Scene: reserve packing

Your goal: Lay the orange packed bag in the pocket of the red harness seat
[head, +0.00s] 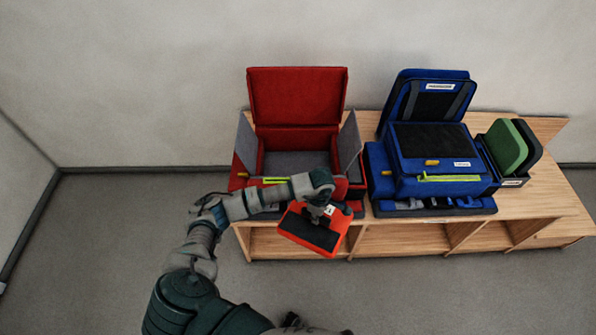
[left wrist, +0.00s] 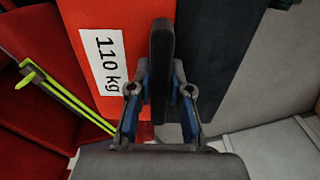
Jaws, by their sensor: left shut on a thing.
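The orange packed bag (head: 291,223) has a dark panel and hangs tilted in front of the shelf's front edge. My left gripper (head: 322,211) is shut on it at its upper part. In the left wrist view, the fingers (left wrist: 160,92) close around a dark upright handle, beside the orange face (left wrist: 88,14) with its white weight label. The red harness seat (head: 297,97) stands open behind the bag. Its grey-lined pocket (head: 297,163) looks empty, with grey side flaps spread. My left forearm covers part of the seat's front. My right gripper is not in view.
A blue harness seat (head: 436,150) stands to the right on the wooden shelf unit (head: 541,200). Further right, a dark holder (head: 515,181) carries a green pad (head: 506,147) and a black one. A yellow-green strip (head: 275,180) runs along the red seat's front.

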